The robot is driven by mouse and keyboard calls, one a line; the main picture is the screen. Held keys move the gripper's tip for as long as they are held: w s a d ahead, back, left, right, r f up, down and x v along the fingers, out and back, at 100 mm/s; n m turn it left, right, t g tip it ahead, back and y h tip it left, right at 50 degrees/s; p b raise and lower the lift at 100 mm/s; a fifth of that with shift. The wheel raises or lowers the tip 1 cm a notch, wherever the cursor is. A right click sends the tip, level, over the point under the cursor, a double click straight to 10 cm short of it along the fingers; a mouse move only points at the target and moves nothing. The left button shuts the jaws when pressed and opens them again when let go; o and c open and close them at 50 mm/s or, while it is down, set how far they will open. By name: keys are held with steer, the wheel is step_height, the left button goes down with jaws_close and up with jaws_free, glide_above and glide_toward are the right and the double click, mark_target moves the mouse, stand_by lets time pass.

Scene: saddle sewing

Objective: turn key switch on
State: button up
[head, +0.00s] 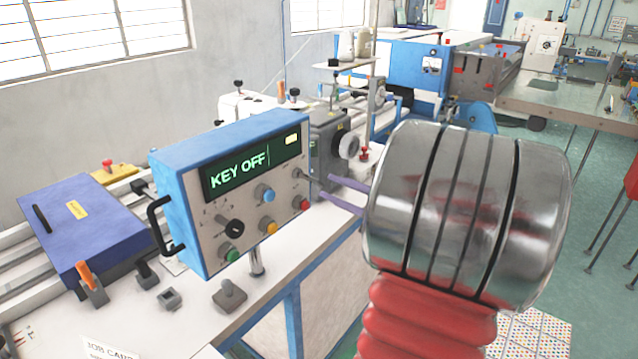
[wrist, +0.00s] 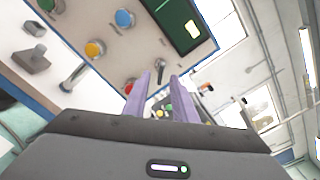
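The blue control box (head: 180,190) stands on the bench, and its display (head: 250,165) reads "KEY OFF". The key switch (head: 300,174), with a small metal key, sits at the right of the panel under the display. In the wrist view the key (wrist: 161,64) shows just beyond the gap between my fingertips. My gripper (head: 322,187) has two purple fingers pointing at the panel's right side. In the wrist view my gripper (wrist: 161,77) is open, with a clear gap between the fingers. I cannot tell how far the tips are from the key.
Near the key is a red button (head: 303,203); blue (head: 265,193), yellow (head: 268,228) and green (head: 232,255) buttons and a black knob (head: 232,228) share the panel. A grey machine (head: 327,140) stands behind the box. A dark blue case (head: 85,225) lies at left.

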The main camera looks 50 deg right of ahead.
mark_target(321, 184)
steer(key=shift+w+a, duration=0.2)
steer(key=shift+w, duration=2.35)
steer(key=shift+c, duration=0.5)
jaws_close()
